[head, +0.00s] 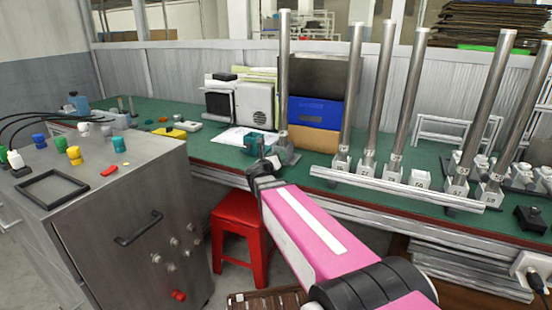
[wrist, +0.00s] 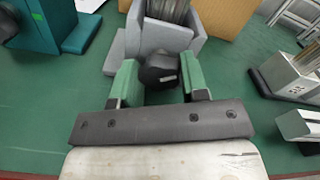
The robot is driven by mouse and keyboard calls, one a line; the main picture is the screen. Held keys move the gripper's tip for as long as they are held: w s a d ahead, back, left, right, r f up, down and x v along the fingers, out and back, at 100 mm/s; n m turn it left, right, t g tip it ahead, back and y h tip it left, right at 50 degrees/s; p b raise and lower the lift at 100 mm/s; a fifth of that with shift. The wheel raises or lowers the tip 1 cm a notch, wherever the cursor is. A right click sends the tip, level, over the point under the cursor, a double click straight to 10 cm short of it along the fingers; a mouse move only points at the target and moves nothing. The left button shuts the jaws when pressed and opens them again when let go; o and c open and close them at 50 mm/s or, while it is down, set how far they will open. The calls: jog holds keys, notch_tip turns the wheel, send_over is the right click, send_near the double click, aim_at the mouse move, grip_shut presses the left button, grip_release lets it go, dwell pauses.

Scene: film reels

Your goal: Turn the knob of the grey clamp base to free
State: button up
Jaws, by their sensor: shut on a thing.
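The grey clamp base (head: 288,155) stands near the front edge of the green bench, with a tall metal post (head: 284,75) upright in it. In the wrist view the grey base (wrist: 122,44) is at top centre, with the lower end of the post in it. Its dark round knob (wrist: 160,68) faces me. My gripper (wrist: 160,82) has its two green-padded fingers on either side of the knob and is shut on it. In the head view my gripper (head: 272,165) is at the base's front, and my arm hides the knob there. I cannot tell the knob's setting.
A teal clamp base (head: 256,145) stands close on the left; it also shows in the wrist view (wrist: 50,25). Several posts in light bases stand to the right, behind a long metal rail (head: 395,188). A blue box (head: 314,112) stands behind. A red stool (head: 240,222) is below.

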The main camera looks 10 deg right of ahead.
jog(key=shift+n, duration=1)
jog(key=o, duration=0.9)
jog(key=v, duration=1.1)
